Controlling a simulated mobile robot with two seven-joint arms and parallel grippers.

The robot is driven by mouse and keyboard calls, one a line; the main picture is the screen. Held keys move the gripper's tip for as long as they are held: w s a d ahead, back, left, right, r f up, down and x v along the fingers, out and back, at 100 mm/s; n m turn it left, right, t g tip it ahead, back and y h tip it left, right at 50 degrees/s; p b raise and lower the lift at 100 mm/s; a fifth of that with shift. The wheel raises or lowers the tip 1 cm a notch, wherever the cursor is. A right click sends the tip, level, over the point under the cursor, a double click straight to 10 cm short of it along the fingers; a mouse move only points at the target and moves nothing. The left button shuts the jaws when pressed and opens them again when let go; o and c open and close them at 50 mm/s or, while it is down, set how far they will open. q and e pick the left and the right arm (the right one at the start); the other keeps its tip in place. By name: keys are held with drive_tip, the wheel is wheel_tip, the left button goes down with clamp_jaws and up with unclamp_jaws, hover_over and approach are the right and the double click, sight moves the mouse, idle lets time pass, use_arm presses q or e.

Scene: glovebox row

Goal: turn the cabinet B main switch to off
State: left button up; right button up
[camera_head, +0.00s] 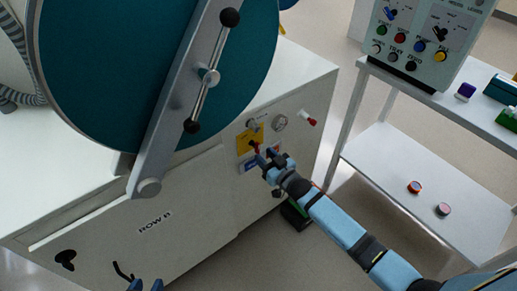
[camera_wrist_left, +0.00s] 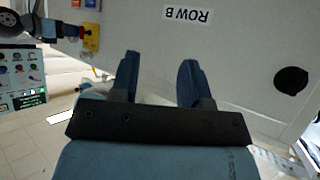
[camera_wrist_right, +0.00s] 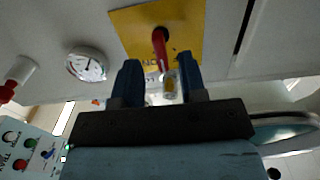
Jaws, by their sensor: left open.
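The main switch is a red handle (camera_wrist_right: 160,44) on a yellow plate (camera_wrist_right: 128,30) on the front of the white cabinet labelled ROW B (camera_head: 155,222). In the head view the yellow plate (camera_head: 243,145) is partly covered by my right gripper (camera_head: 267,160). In the right wrist view the red handle reaches toward the gap between the open fingers of my right gripper (camera_wrist_right: 160,82), with space on both sides. Whether they touch it is not clear. My left gripper (camera_wrist_left: 158,78) is open and empty, low before the cabinet front; its tips (camera_head: 146,286) show at the head view's bottom edge.
A gauge (camera_head: 279,122) and a red-tipped valve (camera_head: 308,117) sit right of the switch. A large teal round door (camera_head: 110,60) with a bar covers the upper left. A white shelf cart (camera_head: 430,185) with a control panel (camera_head: 425,40) stands right.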

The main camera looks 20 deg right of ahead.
drive_tip(key=v, duration=0.9)
drive_tip(key=shift+s+p, duration=0.15)
drive_tip(key=shift+p, duration=0.3)
